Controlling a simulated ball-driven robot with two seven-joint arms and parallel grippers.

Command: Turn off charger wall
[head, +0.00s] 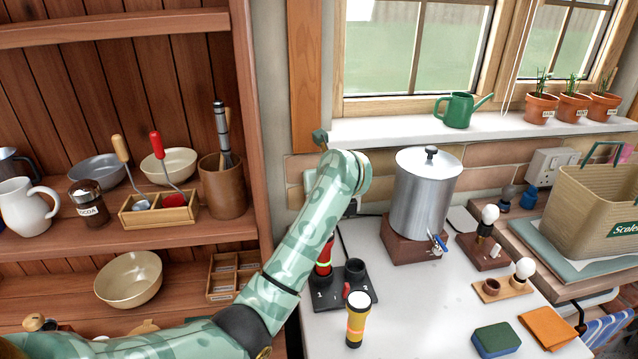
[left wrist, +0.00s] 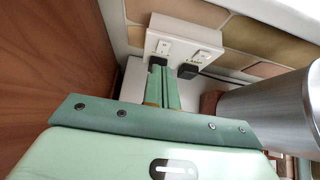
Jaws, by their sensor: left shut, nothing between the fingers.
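A white double wall socket (left wrist: 182,37) is on the brick wall in the left wrist view, with switches on its face. A black plug (left wrist: 188,71) sits in its right half. My left gripper (left wrist: 160,68) is shut and empty, its fingertips just in front of the left half's lower part; I cannot tell if they touch it. In the head view my left arm covers most of this socket; a white edge (head: 308,181) shows beside it. A black charger base (head: 330,294) marked with a 1 stands on the worktop, holding a red torch (head: 324,257). My right gripper is not in view.
A metal urn (head: 424,195) stands on a brown block right of my arm. A yellow torch (head: 357,320) stands in front of the charger. A wooden shelf unit (head: 250,130) is on the left. Another wall socket (head: 548,164) is at the right, behind a basket (head: 590,212).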

